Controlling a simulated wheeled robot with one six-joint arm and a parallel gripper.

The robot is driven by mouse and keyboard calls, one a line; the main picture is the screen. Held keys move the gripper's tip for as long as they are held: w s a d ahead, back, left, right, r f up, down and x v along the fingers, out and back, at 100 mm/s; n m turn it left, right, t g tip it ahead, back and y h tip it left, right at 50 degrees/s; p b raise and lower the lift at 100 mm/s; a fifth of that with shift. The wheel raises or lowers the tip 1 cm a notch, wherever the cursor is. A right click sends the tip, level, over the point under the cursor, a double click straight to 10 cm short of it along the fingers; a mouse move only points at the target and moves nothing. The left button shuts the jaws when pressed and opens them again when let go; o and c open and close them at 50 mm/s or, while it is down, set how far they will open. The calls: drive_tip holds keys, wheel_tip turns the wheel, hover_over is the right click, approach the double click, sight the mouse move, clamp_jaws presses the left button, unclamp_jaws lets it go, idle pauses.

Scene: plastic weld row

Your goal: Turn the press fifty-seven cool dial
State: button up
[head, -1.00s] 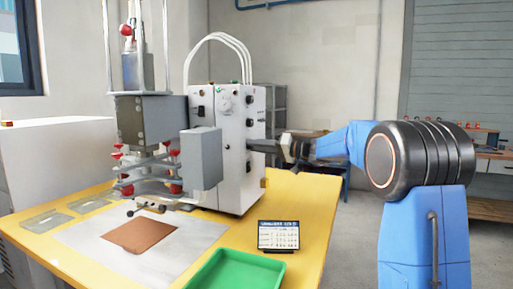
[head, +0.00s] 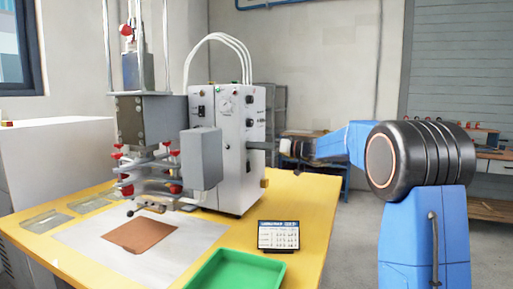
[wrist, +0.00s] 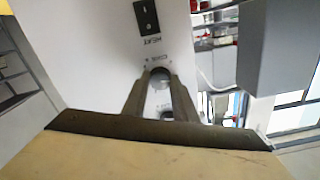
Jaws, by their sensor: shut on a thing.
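The white press control box (head: 228,165) stands on the yellow table, with its controls on the side facing my arm. In the wrist view, the cool dial (wrist: 160,75) is a small round knob under a "COOL" label on the white panel (wrist: 95,60). My gripper (wrist: 160,84) has one finger on each side of it and is shut on it. In the head view my gripper (head: 252,146) reaches the panel from the right, level; the dial is hidden there by the fingers.
A grey box (head: 201,158) juts out in front of the press. A small display card (head: 278,236) and a green tray (head: 235,272) lie on the table (head: 315,200). The floor right of the table is free.

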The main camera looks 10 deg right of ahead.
drive_tip(key=shift+f, duration=0.15)
drive_tip(key=o, duration=1)
drive_tip(key=shift+o, duration=0.2)
drive_tip(key=shift+d, duration=0.1)
drive_tip(key=v, duration=1.7)
drive_tip(key=shift+s, duration=0.15)
